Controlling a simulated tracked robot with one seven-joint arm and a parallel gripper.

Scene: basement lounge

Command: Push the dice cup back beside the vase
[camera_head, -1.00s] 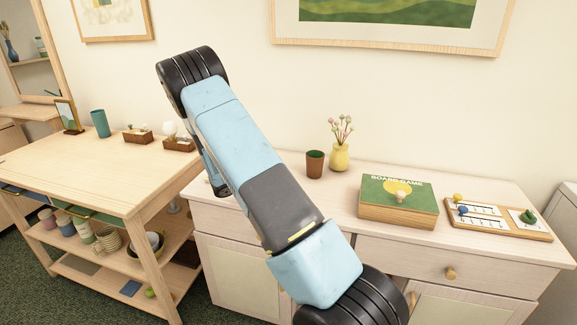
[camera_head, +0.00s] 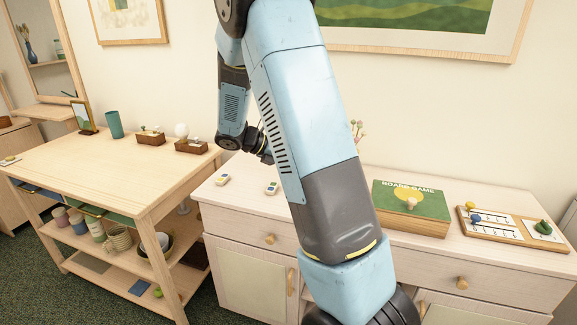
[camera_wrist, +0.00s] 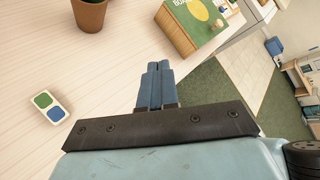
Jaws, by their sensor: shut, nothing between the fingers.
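The dice cup (camera_wrist: 88,14) is brown with a dark green inside. It stands at the top of the wrist view, cut by the frame edge, on the pale cabinet top (camera_wrist: 115,50). My arm hides it in the head view. Of the vase, only a few flower tips (camera_head: 357,129) show beside my arm in the head view; its body is hidden. My gripper (camera_wrist: 155,68) is shut and empty, apart from the cup and nearer the wrist camera.
The green-topped board game box (camera_head: 412,205) and a wooden game board (camera_head: 510,228) lie to the right. A wooden table (camera_head: 95,170) stands further left.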

